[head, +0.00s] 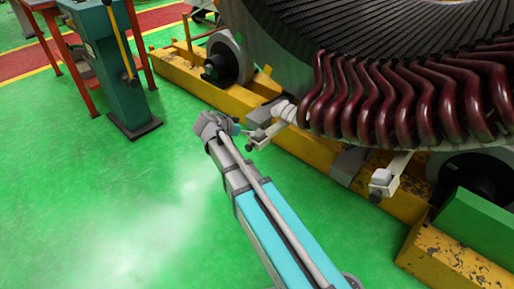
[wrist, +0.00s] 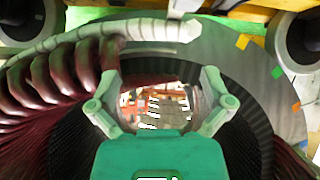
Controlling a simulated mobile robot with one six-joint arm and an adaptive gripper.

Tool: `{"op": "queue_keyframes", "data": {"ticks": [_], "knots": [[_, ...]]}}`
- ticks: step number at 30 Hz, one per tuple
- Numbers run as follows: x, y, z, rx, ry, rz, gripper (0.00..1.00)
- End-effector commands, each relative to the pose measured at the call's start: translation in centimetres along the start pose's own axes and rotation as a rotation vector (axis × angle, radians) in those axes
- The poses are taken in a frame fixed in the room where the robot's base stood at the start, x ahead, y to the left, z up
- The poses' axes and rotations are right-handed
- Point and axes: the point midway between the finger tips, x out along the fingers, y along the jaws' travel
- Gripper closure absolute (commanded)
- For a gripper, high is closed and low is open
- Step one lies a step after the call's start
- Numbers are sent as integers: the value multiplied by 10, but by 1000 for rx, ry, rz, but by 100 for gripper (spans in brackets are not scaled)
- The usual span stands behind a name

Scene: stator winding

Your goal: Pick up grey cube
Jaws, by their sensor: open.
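My gripper (wrist: 161,88) is open in the wrist view, its two pale fingers spread wide with nothing between them. In the head view my arm reaches up from the bottom, and its end is beside the stator's lower left edge; the fingers are too small to make out there. A small light-grey block (head: 381,177) sits on a bracket below the maroon coils, right of my arm and apart from it. It may be the grey cube; I cannot tell for certain. No clear grey cube shows in the wrist view.
The large stator (head: 330,35) with maroon coils (head: 400,95) fills the upper right. A white wrapped lead (wrist: 140,28) crosses the wrist view above my fingers. A yellow frame (head: 183,75) runs beneath the stator.

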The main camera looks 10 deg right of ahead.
Motion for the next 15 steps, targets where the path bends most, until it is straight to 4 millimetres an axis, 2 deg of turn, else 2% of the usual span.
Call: {"op": "queue_keyframes", "data": {"ticks": [1, 6, 15], "knots": [[9, -10, 14, 17, 21, -5, 0], [15, -28, 26, 74, 82, -22, 0], [16, -41, 33, 120, 128, -37, 0]]}}
